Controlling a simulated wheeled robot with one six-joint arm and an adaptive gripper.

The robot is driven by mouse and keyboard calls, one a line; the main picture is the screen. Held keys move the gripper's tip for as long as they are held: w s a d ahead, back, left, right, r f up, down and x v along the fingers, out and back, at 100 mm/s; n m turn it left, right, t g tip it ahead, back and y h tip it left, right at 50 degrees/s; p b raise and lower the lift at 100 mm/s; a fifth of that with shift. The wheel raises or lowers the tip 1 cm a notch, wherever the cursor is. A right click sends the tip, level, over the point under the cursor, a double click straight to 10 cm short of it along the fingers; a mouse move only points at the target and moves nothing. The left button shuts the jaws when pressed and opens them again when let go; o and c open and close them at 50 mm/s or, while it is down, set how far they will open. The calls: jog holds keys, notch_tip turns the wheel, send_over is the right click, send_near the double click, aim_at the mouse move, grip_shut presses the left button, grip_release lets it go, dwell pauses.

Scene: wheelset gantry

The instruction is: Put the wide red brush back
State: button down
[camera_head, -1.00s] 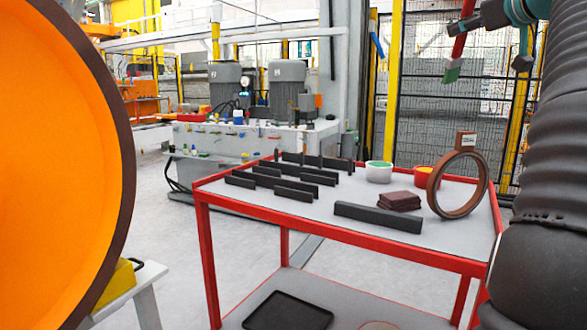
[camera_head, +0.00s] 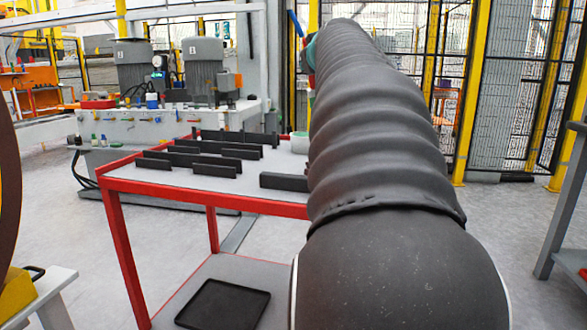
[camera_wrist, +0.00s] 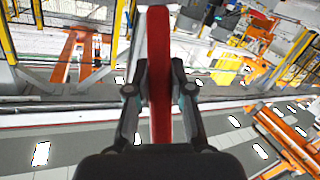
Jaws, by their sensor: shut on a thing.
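My gripper (camera_wrist: 160,85) is shut on the wide red brush (camera_wrist: 158,35), whose long red body runs between the fingers in the wrist view. In the head view my arm hides the gripper. A thin red and green sliver shows at the arm's left edge, which may be part of the brush. The red-framed table (camera_head: 225,204) stands behind my arm. A white pot with a green rim (camera_head: 299,143) is partly visible on it beside the arm. The right part of the tabletop is hidden.
Several dark upright bars (camera_head: 206,160) stand on the table's left part. A black tray (camera_head: 223,304) lies on its lower shelf. A white stand (camera_head: 40,298) is at the lower left. Mesh fencing (camera_head: 505,90) closes the back right, with open floor before it.

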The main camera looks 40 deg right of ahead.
notch_tip(320, 180, down, 7)
jog(key=s+m+g+h+b, duration=0.3)
jog(key=m+g+h+b, duration=0.3)
jog(key=m+g+h, duration=0.25)
notch_tip(320, 180, up, 3)
jog(key=a+m+g+b, duration=0.2)
jog(key=a+g, duration=0.1)
jog(key=g, duration=0.1)
jog(key=w+d+f+b, duration=0.1)
jog(key=w+f, duration=0.9)
jog(key=shift+w+d+f, duration=0.25)
jog(key=shift+d+f, duration=0.05)
jog(key=shift+b, duration=0.3)
